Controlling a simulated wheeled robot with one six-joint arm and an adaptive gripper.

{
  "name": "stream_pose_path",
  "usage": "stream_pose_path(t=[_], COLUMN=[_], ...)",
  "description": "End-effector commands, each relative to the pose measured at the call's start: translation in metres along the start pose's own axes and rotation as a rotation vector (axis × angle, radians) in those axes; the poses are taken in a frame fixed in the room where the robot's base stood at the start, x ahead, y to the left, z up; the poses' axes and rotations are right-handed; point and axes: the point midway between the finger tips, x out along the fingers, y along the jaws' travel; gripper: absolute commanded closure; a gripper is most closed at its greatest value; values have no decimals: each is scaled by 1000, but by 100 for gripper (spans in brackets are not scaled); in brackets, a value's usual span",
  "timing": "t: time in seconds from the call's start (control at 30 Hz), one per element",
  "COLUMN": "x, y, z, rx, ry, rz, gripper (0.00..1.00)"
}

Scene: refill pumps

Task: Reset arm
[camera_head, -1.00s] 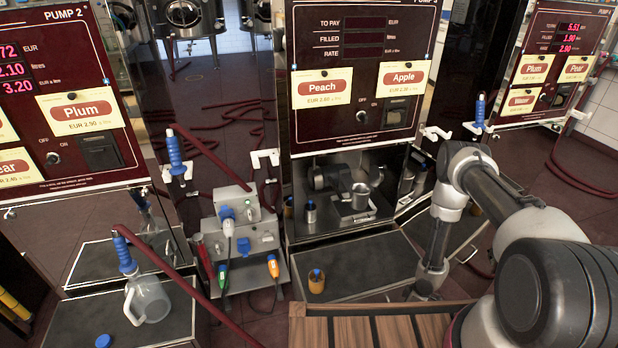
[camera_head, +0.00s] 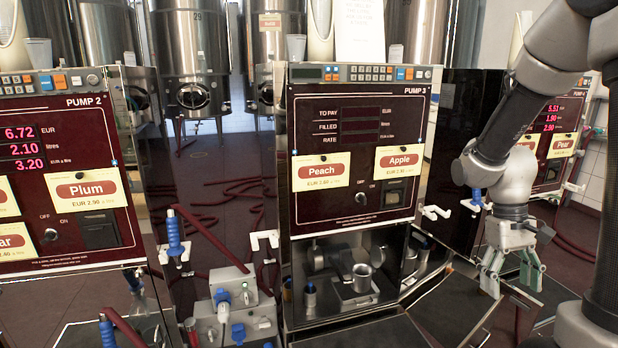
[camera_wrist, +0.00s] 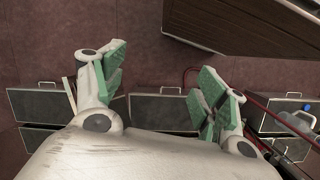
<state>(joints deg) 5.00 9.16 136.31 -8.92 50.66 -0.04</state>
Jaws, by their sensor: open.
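My gripper (camera_head: 512,272) hangs at the right in the head view, pointing down, with its green-padded fingers apart and nothing between them. My arm rises above it and bends over at the upper right. In the wrist view, my gripper (camera_wrist: 160,85) shows its two fingers spread wide, with dark red floor and several grey boxes with handles beyond them. No thing touches the fingers that I can see.
Pump 3 (camera_head: 360,165) stands in the middle with Peach and Apple labels. Pump 2 (camera_head: 60,170) stands at the left, and another pump (camera_head: 556,140) at the right. Steel tanks (camera_head: 197,65) stand behind. A wooden slatted surface (camera_wrist: 240,22) lies at the upper right of the wrist view.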

Motion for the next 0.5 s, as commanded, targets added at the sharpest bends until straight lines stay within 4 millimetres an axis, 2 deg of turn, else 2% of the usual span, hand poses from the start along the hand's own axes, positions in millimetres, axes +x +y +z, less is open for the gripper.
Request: stream_pose_path(t=[0.03, 0.2, 0.33, 0.5], x=[-17, -55, -80, -111], y=[-6, -27, -38, -41], z=[17, 67, 94, 117], rx=[19, 64, 74, 65], ry=[37, 168, 319, 513], rz=[-14, -71, -97, -95], gripper=[28, 28, 28, 28])
